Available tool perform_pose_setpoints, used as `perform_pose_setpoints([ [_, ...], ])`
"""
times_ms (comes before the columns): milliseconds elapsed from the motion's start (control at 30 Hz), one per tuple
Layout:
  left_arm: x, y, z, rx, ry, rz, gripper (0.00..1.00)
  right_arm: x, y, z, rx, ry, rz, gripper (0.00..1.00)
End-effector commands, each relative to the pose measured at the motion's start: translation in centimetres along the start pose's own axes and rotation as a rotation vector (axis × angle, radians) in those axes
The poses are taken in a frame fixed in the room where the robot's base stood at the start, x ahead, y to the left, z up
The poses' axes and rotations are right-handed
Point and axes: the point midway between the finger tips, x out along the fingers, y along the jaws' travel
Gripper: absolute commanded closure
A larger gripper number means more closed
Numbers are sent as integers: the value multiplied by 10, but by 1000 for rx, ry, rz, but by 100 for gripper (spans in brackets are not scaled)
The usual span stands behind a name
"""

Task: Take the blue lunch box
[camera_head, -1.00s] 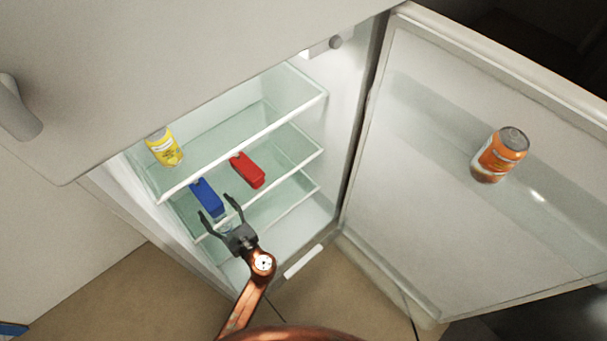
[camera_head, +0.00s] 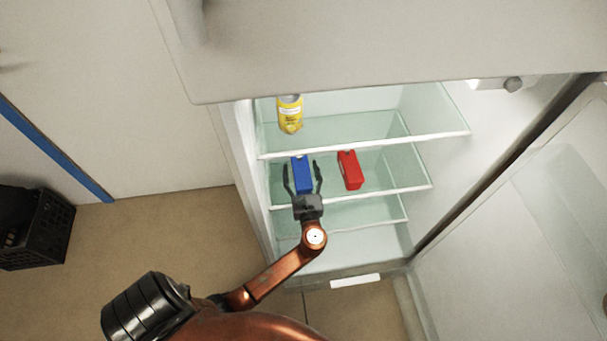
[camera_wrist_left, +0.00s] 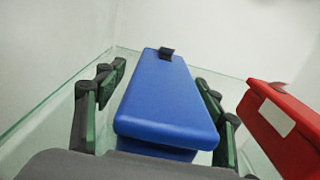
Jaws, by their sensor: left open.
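The blue lunch box (camera_head: 302,175) lies on the middle glass shelf inside the open fridge. My left gripper (camera_head: 303,178) is open, with one finger on each side of the lunch box. In the left wrist view the lunch box (camera_wrist_left: 168,100) sits between the two fingers (camera_wrist_left: 160,110), with a visible gap at its left side; on the right the finger is close to it, and I cannot tell whether they touch. A dark clasp shows on the box's far end. My right gripper is not in view.
A red box (camera_head: 350,170) stands just right of the blue one, and close to the right finger in the wrist view (camera_wrist_left: 282,130). A yellow can (camera_head: 290,114) stands on the top shelf (camera_head: 365,146). The fridge door (camera_head: 520,230) is open at right. A black crate (camera_head: 40,235) is on the floor at left.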

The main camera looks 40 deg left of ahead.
Motion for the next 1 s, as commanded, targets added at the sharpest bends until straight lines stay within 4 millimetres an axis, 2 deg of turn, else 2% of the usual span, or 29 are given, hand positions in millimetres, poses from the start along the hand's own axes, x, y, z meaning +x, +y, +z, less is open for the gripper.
perform_pose_setpoints([
  [300,3,0,1,-1,0,0,38,-4,-1,0,0,-1,-1,68],
  [1000,3,0,0,-1,1,-1,86,-4,-1,0,1,-1,-2,68],
])
